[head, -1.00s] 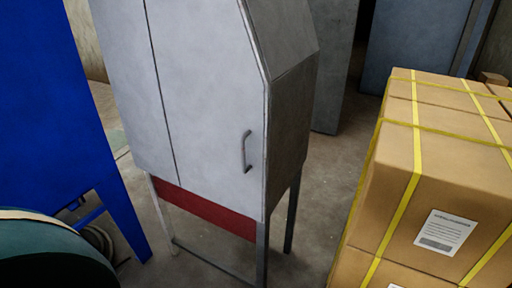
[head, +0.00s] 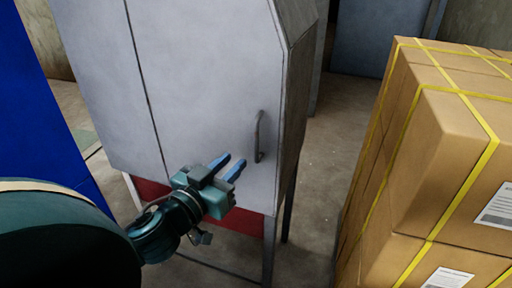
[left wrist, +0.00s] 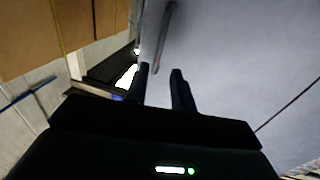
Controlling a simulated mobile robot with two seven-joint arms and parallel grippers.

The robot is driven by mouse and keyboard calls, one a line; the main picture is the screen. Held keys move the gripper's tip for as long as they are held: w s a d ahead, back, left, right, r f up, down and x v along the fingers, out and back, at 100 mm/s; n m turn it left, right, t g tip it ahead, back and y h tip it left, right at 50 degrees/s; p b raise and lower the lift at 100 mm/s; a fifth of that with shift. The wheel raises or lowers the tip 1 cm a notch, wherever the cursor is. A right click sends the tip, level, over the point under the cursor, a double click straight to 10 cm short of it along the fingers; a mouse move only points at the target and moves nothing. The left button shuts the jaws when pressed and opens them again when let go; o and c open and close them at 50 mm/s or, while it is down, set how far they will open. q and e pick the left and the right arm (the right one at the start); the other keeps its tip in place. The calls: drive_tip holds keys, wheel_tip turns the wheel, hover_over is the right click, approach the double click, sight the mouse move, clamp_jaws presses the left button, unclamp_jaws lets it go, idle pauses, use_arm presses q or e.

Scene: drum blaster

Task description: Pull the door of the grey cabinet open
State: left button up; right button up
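The grey cabinet (head: 205,90) stands on legs in the middle of the head view, with its door shut. A vertical bar handle (head: 259,136) sits near the right edge of the door. It also shows at the top of the left wrist view (left wrist: 163,38). My left gripper (head: 230,165) is open and empty, with its two blue fingers apart. It is in front of the door, a little left of and below the handle, and not touching it. In the left wrist view the fingers (left wrist: 161,80) point toward the handle. My right gripper is not in view.
Strapped cardboard boxes (head: 440,150) are stacked to the right of the cabinet. A blue panel (head: 40,130) stands at the left. A strip of bare floor (head: 325,170) lies between the cabinet and the boxes.

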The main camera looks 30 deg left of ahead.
sight(255, 142)
use_arm(q)
drive_tip(key=w+p, duration=0.2)
drive_tip(key=w, duration=0.7)
drive_tip(key=shift+w+a, duration=0.1)
drive_tip(key=shift+a, duration=0.05)
drive_tip(key=shift+w, duration=0.7)
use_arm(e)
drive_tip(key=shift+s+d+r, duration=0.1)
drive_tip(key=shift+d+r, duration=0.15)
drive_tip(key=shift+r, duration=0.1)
use_arm(q)
clamp_jaws()
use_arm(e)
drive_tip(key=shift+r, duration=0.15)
